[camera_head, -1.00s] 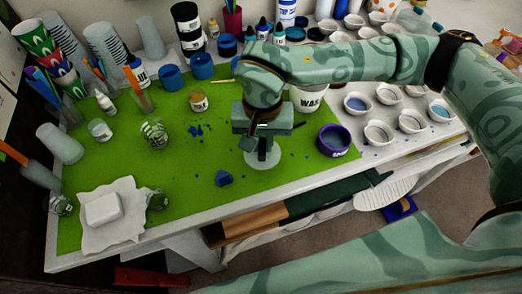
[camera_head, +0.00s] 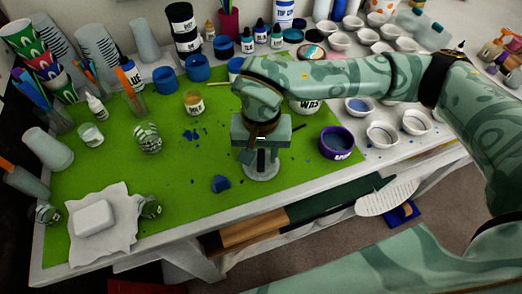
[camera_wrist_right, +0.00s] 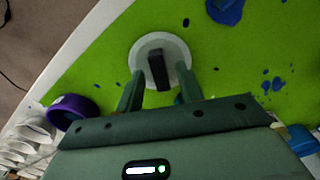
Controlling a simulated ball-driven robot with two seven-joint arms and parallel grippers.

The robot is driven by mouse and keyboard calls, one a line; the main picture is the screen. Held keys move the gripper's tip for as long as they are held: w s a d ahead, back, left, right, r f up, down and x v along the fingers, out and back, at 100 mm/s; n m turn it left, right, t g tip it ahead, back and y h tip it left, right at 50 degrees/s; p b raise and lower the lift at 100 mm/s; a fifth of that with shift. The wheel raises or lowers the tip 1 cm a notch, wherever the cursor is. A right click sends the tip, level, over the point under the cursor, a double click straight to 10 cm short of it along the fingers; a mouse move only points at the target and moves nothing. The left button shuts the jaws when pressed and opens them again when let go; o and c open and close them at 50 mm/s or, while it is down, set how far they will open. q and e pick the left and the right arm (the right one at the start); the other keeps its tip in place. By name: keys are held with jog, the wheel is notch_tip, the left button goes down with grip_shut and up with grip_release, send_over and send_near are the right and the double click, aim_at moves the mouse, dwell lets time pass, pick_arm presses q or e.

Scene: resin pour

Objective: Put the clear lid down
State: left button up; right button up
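The clear lid (camera_head: 262,171) is a pale round disc that appears to lie flat on the green mat (camera_head: 110,190), near the mat's front edge. It also shows in the right wrist view (camera_wrist_right: 177,47), with a dark upright knob (camera_wrist_right: 160,70) at its middle. My right gripper (camera_wrist_right: 158,76) points down right over the lid. Its fingers stand on either side of the knob with a visible gap on both sides, so it looks open. In the head view my right gripper (camera_head: 261,158) hides the lid's far part. My left gripper is not in view.
A purple bowl (camera_head: 337,143) stands right of the lid, with several small white bowls beyond. A blue lump (camera_head: 221,183) lies left of it. A white block (camera_head: 93,217) on paper and glass cups are farther left. The mat between is mostly clear.

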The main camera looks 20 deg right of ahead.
aim_at(261, 157)
notch_tip(261, 157, up, 12)
jog(key=p, duration=0.2)
dwell(0.6)
